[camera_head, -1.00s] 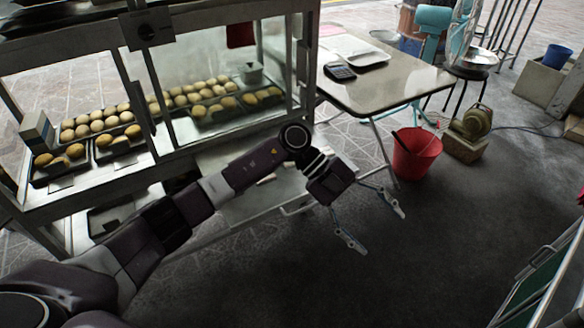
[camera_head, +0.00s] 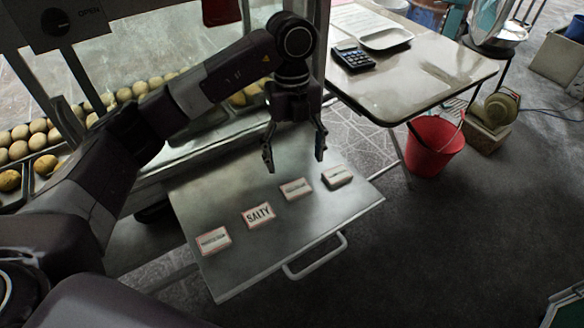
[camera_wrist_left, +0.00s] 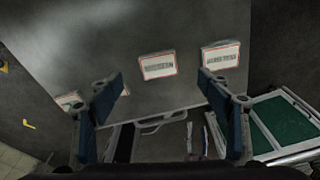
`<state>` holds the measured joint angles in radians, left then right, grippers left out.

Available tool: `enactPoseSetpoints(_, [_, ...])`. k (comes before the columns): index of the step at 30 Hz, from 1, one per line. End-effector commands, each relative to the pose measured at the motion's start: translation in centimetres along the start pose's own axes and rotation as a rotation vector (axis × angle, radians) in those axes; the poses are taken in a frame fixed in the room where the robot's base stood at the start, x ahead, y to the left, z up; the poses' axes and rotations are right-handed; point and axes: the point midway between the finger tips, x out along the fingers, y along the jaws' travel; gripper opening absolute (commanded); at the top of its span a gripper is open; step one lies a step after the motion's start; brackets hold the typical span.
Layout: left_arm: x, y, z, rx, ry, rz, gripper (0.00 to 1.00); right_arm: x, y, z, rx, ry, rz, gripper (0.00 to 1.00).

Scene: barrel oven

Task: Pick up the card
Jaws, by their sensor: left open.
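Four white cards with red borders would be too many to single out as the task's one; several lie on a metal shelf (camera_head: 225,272). One card (camera_head: 258,215) reads "SALTY"; another (camera_head: 213,240) lies to its left, and a third (camera_head: 296,189) to its right. A thicker card or stack (camera_head: 337,176) is farthest right. My left gripper (camera_head: 294,158) is open and empty, pointing down above the shelf's back right part. In the left wrist view, two cards (camera_wrist_left: 158,66) (camera_wrist_left: 221,57) show beyond the open fingers; another (camera_wrist_left: 68,100) is partly hidden. My right gripper is not in view.
A glass food case with round buns (camera_head: 38,127) stands behind the shelf. The shelf has a handle (camera_head: 315,256) in front. At right are a table (camera_head: 440,75) with a calculator (camera_head: 353,58) and a red bucket (camera_head: 433,148). The front floor is clear.

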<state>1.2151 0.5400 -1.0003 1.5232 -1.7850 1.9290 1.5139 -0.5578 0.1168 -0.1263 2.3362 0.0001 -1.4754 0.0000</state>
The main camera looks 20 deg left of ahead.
Motion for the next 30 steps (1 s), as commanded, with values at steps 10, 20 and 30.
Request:
enactPoseSetpoints(10, [3.2,0.1,0.0,0.001,0.000,0.001,0.71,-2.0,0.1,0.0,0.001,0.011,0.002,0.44])
enactPoseSetpoints(20, [7.6,0.2,0.0,0.002,0.002,0.000,0.71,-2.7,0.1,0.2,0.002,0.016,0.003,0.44])
enactPoseSetpoints(30, [7.7,0.2,0.0,0.002,0.000,0.000,0.59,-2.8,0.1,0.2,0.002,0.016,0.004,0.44])
